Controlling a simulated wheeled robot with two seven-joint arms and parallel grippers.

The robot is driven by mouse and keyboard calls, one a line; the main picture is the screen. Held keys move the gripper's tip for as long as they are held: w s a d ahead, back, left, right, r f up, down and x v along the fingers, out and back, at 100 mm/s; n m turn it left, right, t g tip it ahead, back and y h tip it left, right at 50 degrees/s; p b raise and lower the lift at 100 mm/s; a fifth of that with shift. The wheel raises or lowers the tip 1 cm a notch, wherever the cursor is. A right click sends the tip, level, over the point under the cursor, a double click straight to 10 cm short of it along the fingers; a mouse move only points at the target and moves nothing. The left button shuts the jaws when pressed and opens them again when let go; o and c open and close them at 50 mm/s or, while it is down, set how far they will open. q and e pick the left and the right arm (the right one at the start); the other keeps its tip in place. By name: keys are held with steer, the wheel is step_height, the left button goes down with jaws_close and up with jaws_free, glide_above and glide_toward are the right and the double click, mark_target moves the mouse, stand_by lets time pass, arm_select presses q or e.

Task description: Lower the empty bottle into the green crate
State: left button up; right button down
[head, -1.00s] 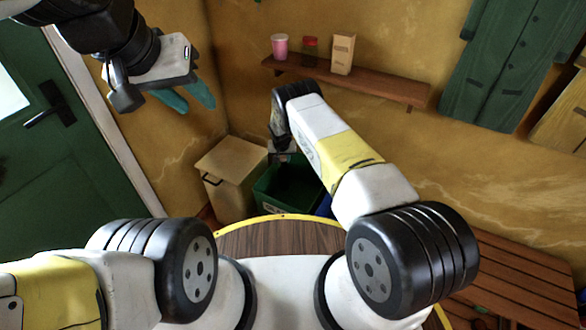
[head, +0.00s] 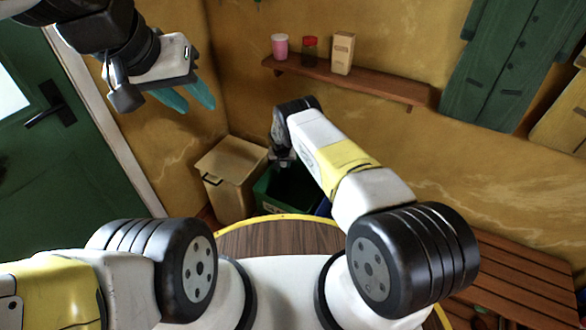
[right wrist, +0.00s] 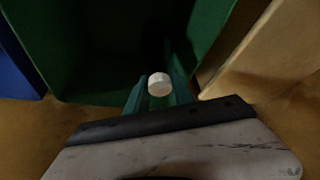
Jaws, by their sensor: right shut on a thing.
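The green crate (head: 264,197) stands on the floor beyond the table edge, its inside dark. My right gripper (head: 283,163) is over the crate's back left part, partly hidden by its own wrist. In the right wrist view, the bottle's round white cap (right wrist: 159,84) shows between the teal fingers of my right gripper (right wrist: 158,92), which is shut on the bottle. The bottle's body is hidden below the cap, and I cannot make it out in the head view. The crate's green wall (right wrist: 208,25) rises close around the fingers. My left gripper (head: 187,97) is raised at upper left, open and empty.
A beige lidded bin (head: 228,175) stands directly left of the crate. A blue container (head: 324,207) is at its right. A wall shelf (head: 350,82) with a pink cup, jar and carton is above. A round wooden table (head: 275,237) lies in front.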

mark_target(283, 170)
steer(key=shift+f, duration=2.5)
stand_by(1.2)
steer(key=c, duration=1)
jaws_free()
steer(key=shift+r, duration=0.1)
